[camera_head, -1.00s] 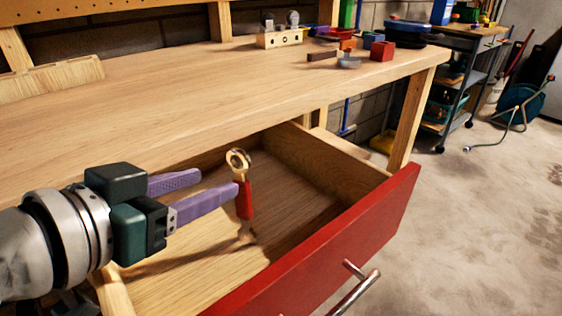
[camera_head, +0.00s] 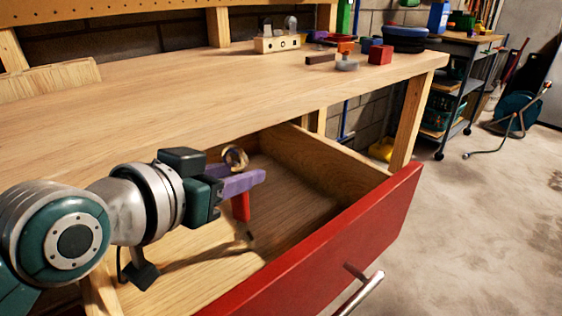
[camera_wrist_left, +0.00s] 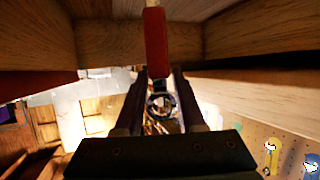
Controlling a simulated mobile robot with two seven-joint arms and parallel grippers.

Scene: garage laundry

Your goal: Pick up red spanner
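The red spanner (camera_head: 240,207) stands upright inside the open drawer, its pale metal ring end up and its red handle below. My left gripper (camera_head: 243,177), with purple fingers, is level over the drawer with its fingers apart on either side of the spanner. The near finger hides part of the spanner's middle. In the left wrist view the red handle (camera_wrist_left: 156,42) comes down from the top, and the ring end lies between the two dark fingers (camera_wrist_left: 159,88). Whether either finger touches the spanner cannot be told. My right gripper is not in view.
The drawer has a red front (camera_head: 330,250) with a metal handle (camera_head: 360,295) and wooden side walls. The wooden workbench top (camera_head: 200,95) overhangs its back. Blocks and tools lie at the bench's far right. The drawer floor right of the spanner is clear.

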